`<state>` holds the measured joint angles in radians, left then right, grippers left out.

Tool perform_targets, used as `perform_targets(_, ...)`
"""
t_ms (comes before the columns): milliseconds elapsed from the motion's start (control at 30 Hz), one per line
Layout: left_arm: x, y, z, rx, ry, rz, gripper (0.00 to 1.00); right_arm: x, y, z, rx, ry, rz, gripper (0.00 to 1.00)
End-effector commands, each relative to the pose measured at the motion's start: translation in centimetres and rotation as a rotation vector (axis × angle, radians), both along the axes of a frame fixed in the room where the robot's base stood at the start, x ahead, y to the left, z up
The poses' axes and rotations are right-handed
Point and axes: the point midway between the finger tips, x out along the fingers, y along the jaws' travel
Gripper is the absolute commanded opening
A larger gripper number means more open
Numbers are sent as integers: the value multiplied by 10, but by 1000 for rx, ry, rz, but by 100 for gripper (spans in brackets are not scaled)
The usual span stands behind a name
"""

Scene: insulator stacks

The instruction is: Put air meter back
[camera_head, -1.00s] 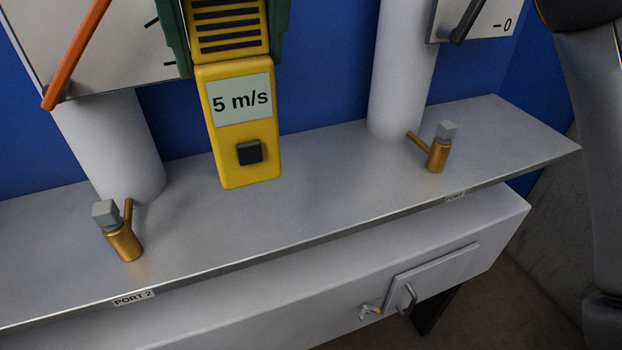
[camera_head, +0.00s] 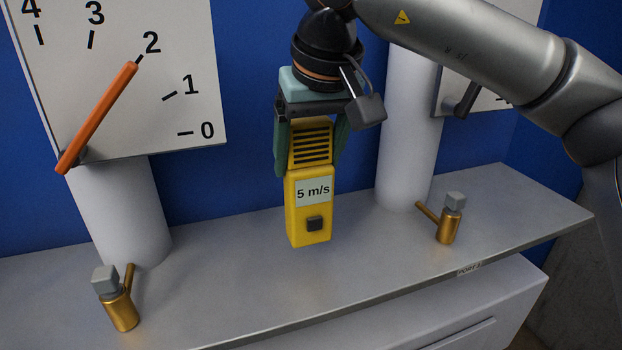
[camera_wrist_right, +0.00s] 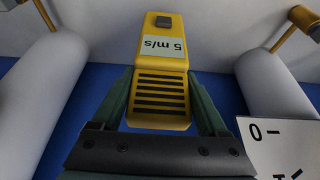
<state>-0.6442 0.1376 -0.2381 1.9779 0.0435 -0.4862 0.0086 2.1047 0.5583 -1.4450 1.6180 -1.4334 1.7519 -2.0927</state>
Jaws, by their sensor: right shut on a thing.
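The air meter (camera_head: 309,218) is a yellow handheld box with black grille slots, a label reading "5 m/s" and a dark square button. My right gripper (camera_head: 312,150) comes down from above with its green fingers shut on the meter's upper, grilled part. The meter hangs upright between the two white columns, over or at the grey shelf; I cannot tell whether its lower end touches. In the right wrist view the meter (camera_wrist_right: 163,65) sits between the two fingers (camera_wrist_right: 160,110). My left gripper is not in view.
The grey shelf (camera_head: 230,255) carries brass valves with grey caps, one at left (camera_head: 121,312) and one at right (camera_head: 447,226). White columns stand left (camera_head: 122,210) and right (camera_head: 408,140). A dial with an orange pointer (camera_head: 98,115) is at left. The shelf around the meter is clear.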

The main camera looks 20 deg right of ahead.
Motion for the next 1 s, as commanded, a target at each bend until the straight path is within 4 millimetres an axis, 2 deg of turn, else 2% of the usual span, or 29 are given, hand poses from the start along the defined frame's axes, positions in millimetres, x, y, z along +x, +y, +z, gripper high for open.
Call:
perform_targets(100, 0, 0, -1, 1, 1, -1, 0, 6, -6, -11, -1, 2, -4, 0)
perform_targets(300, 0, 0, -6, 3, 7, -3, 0, 5, -5, -38, -1, -1, 0, 0)
perform_targets(667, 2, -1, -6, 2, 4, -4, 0, 5, -5, -42, 1, -1, -2, 0)
perform_targets(700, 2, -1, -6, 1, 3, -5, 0, 5, -5, -43, 1, 0, -2, 78)
perform_targets(900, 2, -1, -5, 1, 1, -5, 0, 5, -5, -42, 0, 0, -2, 100)
perform_targets(1000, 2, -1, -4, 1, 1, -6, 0, 5, -5, -42, 1, 0, -2, 100)
